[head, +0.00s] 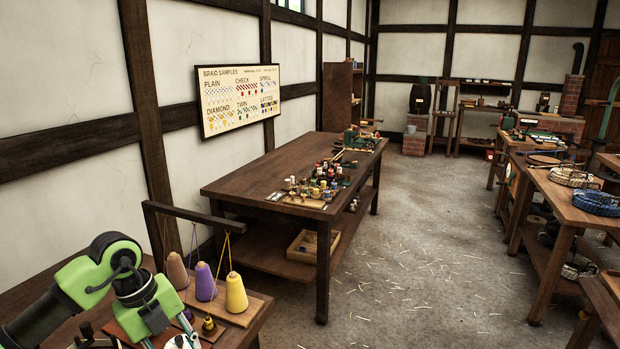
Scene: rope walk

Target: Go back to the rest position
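My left arm comes in at the lower left of the head view, green and black, bent over a dark wooden bench (262,308). Its wrist end points down toward the bottom edge. The fingertips cannot be made out there, so I cannot tell whether the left gripper is open or shut, or whether it holds anything. My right arm and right gripper are not in view. Close to the right of the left arm, a brown cone (177,270), a purple cone (205,282) and a yellow cone (236,293) of yarn stand on a wooden board.
A long dark table (240,187) with many small spools stands in the middle by the wall. A straw-strewn floor (425,265) lies clear to its right. Benches with blue rope coils (596,202) stand along the right side. A brick stove (571,98) is at the back right.

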